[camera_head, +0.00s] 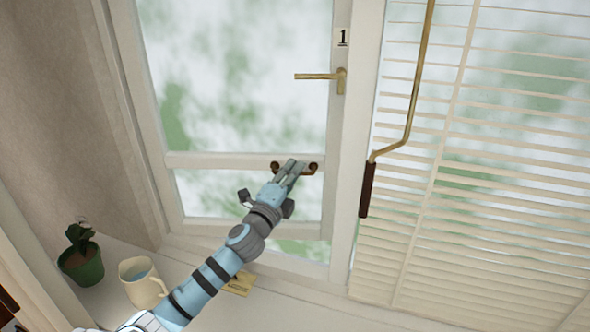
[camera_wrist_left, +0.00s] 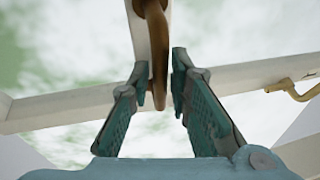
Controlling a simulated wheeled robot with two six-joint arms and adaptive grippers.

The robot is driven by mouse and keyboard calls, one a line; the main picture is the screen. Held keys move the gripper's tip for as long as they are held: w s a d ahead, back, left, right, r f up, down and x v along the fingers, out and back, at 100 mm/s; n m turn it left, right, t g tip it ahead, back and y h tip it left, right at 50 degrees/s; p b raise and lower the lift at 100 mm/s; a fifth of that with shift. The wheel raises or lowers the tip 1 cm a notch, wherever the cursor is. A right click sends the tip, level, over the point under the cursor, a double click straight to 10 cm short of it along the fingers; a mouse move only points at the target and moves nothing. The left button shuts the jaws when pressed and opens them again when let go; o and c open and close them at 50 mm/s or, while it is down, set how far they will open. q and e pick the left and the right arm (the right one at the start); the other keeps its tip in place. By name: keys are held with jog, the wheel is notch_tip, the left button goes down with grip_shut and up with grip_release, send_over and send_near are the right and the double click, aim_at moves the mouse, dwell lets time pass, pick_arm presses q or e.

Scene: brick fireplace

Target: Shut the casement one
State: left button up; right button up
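Casement one (camera_head: 240,159) is a white-framed window with a black "1" on its upper right stile. Outdoor green shows below its bottom rail, so it appears ajar. A brass lever (camera_head: 320,76) on its right stile points left. A brown curved pull handle (camera_head: 312,168) sits on its crossbar. My left gripper (camera_head: 292,168) is at this pull. In the left wrist view, its two fingers stand on either side of the brown handle (camera_wrist_left: 158,50), with narrow gaps showing. My right gripper is not in view.
A potted plant (camera_head: 82,264) and a cream mug (camera_head: 143,285) stand on the sill at left. A small yellowish item (camera_head: 239,284) lies behind my left arm. A slatted blind (camera_head: 480,200) with a hanging brass crank (camera_head: 415,95) covers the window at right.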

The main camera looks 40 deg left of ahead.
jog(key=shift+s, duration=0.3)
pick_arm(q)
grip_shut()
